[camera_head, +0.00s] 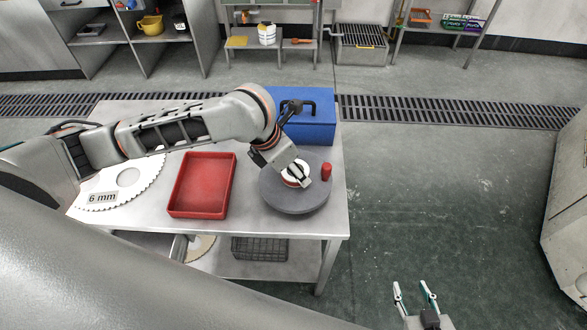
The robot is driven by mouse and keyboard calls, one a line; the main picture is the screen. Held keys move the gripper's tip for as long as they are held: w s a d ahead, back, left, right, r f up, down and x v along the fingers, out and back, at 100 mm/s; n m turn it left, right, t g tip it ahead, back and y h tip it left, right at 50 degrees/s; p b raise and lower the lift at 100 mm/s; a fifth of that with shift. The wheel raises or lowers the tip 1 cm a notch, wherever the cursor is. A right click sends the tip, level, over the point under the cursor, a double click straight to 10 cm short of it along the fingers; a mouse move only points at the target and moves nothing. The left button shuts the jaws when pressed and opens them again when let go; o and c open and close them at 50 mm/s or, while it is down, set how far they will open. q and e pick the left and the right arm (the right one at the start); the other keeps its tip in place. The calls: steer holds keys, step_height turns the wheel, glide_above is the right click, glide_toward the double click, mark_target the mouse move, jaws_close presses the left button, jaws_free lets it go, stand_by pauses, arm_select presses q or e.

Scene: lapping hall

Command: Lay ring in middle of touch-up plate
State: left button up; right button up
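The touch-up plate (297,203) is a round, dark grey disc near the right end of the steel table. A small pale ring with an orange-red edge (291,182) shows near the middle of the plate, partly covered by my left gripper (304,183). The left gripper points down over the plate. Its fingers are too small and covered to tell if they hold the ring, or whether the ring touches the plate. My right gripper (416,290) is open and empty, low in front of the floor, right of the table.
A small red cylinder (326,171) stands at the plate's right side. A blue toolbox (312,125) is behind the plate. A red tray (203,187) lies left of it, and a toothed disc marked 6 mm (146,180) further left. The floor right of the table is clear.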

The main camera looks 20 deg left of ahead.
arm_select(q)
steer(key=shift+f, duration=0.4)
steer(key=shift+f, duration=0.1)
steer(key=o, duration=1.3)
steer(key=shift+c, duration=0.2)
steer(key=v, duration=1.2)
